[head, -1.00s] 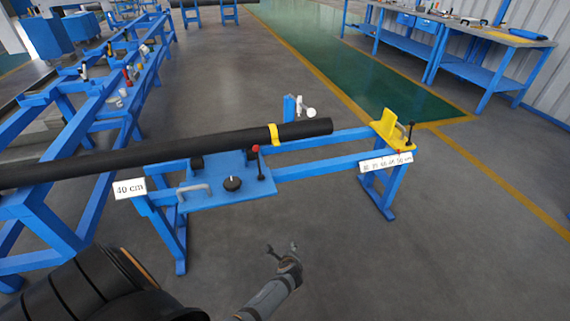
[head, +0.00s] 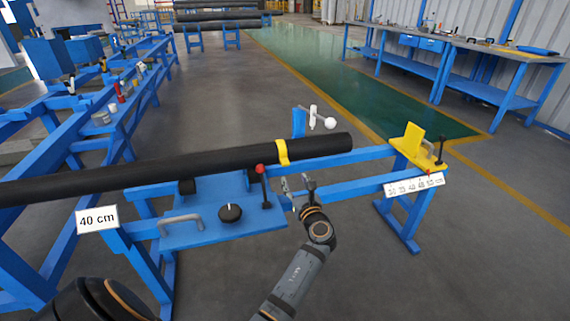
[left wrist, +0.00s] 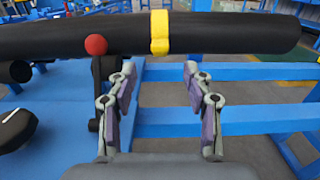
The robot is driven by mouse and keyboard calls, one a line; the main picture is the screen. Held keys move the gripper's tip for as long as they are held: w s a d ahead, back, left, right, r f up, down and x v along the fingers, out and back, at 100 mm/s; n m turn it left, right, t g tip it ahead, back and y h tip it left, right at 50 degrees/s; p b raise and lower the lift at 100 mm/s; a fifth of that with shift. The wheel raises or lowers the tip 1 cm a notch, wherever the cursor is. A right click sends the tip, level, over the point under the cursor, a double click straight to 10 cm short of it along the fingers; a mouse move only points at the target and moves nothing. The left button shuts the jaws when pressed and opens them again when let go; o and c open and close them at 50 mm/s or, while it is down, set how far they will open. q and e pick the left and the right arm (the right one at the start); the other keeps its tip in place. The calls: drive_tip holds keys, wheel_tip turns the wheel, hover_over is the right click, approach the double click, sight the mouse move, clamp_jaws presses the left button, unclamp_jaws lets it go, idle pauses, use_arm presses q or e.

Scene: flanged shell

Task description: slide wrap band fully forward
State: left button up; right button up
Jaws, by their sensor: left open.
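A yellow wrap band (head: 282,153) sits around a long black pipe (head: 130,177), a little short of its right end. In the left wrist view, the band (left wrist: 160,32) is at the top middle, around the pipe (left wrist: 235,32). My left gripper (head: 297,184) is open and empty, on the near side of the pipe, below the band and apart from it. In the left wrist view, its two fingers (left wrist: 160,78) are spread, with the band ahead between their tips in the picture. My right gripper is not in view.
A red-knobbed lever (head: 262,178) stands just left of my left gripper. The pipe rests over a blue stand (head: 200,233) with a grey handle and black knob. A yellow stop (head: 418,147) is on the rails to the right, above a scale plate (head: 414,186).

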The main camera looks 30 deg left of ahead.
sight(287, 165)
use_arm(q)
drive_tip(key=b+x, duration=0.2)
drive_tip(key=x, duration=0.8)
drive_tip(key=shift+w, duration=0.1)
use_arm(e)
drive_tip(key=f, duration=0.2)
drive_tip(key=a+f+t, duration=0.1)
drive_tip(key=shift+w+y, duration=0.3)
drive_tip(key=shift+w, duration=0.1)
use_arm(q)
clamp_jaws()
